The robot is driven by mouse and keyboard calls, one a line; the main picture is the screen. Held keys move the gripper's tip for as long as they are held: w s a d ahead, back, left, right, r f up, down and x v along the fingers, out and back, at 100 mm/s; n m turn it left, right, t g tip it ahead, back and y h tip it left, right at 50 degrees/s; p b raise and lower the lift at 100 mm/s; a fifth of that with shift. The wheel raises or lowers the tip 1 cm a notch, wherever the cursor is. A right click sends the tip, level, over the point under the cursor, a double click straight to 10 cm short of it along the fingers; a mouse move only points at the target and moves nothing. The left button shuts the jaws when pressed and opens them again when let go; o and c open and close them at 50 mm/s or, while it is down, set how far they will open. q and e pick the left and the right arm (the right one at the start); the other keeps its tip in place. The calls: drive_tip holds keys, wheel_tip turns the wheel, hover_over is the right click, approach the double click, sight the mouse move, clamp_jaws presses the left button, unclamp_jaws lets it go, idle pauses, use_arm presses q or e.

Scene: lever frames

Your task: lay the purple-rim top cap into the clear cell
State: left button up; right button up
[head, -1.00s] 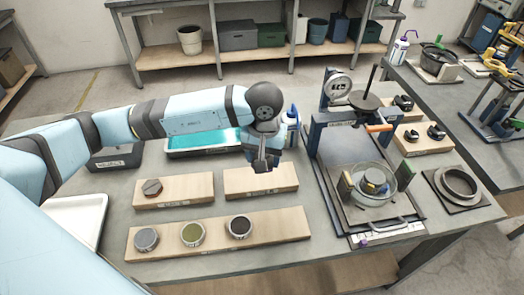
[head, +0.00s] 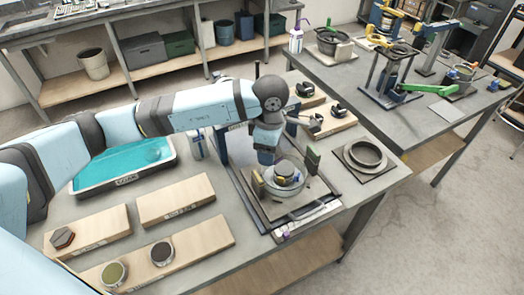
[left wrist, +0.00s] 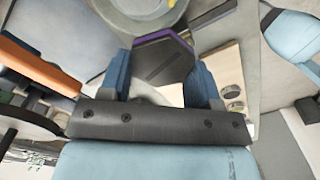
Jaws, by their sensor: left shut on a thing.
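My left gripper (head: 266,156) is over the frame's base, just behind the clear cell (head: 304,192). In the left wrist view the left gripper (left wrist: 165,75) is shut on the purple-rim top cap (left wrist: 163,62). The cap is a dark hexagonal plate with a purple edge and a slot-like line across its face. In the head view I cannot make out the cap. The clear cell is a round glass dish with grey, yellow and blue parts inside. Its rim also shows at the top of the left wrist view (left wrist: 143,20), beyond the cap. My right gripper is not in view.
A ring on a plate (head: 365,154) lies to the right. Wooden boards (head: 176,199) lie left, one bare, others with discs. A teal tray (head: 125,165) is farther back.

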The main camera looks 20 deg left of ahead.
use_arm(q)
drive_tip(key=n, duration=0.2)
drive_tip(key=w+d+n, duration=0.1)
drive_tip(key=n, duration=0.1)
drive_tip(key=w+r+n, duration=0.1)
drive_tip(key=n, duration=0.2)
drive_tip(key=shift+d, duration=0.4)
drive_tip(key=w+d+n, duration=0.1)
drive_tip(key=n, duration=0.4)
drive_tip(key=b, duration=0.2)
hover_over(283, 169)
drive_tip(key=shift+f, duration=2.15)
wheel_tip(283, 169, down, 2)
drive_tip(key=shift+f+b, duration=0.25)
drive_tip(key=shift+b, duration=0.75)
drive_tip(key=shift+f+b, duration=0.45)
drive_tip(key=shift+f, duration=0.15)
drive_tip(key=shift+f+b, duration=0.15)
drive_tip(key=shift+b, duration=0.15)
drive_tip(key=o, duration=1.2)
